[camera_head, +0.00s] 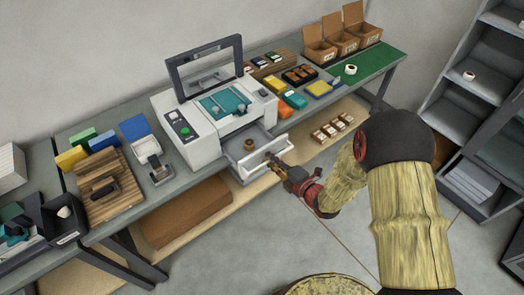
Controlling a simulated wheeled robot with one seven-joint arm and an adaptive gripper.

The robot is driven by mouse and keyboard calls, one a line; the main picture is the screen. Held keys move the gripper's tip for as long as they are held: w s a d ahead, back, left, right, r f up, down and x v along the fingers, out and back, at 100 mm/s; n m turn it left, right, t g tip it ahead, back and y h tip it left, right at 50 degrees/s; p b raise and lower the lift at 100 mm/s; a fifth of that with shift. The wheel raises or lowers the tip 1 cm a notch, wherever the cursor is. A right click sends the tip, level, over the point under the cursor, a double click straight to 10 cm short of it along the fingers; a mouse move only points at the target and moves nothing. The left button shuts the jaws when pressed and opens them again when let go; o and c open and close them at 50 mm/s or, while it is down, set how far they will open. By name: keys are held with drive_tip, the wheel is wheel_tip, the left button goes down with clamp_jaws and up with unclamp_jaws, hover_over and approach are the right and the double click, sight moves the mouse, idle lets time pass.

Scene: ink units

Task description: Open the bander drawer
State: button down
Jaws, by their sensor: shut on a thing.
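The bander (192,122) is a white machine on the grey bench, with a green button on its left face and a dark framed lid raised at its top. Its drawer (250,169) stands pulled out from the lower front. A small brown roll (249,145) lies inside the drawer. My gripper (271,159) is at the middle of the drawer's front, shut on what appears to be its handle. The fingers cover the handle, so the exact grip is hard to see.
Left of the bander are a stapler-like device (160,170) and a wooden board (103,187). Right of it lie coloured packs (294,99) and a green mat (370,63). The lower shelf holds a brown box (187,210). The floor before the drawer is clear except for my arm.

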drive_tip(key=shift+f+v, duration=0.2)
drive_tip(key=shift+v, duration=0.7)
drive_tip(key=shift+f+v, duration=0.15)
drive_tip(key=shift+v, duration=0.75)
drive_tip(key=c, duration=2.3)
unclamp_jaws()
drive_tip(key=shift+d, duration=0.1)
drive_tip(key=v, duration=1.2)
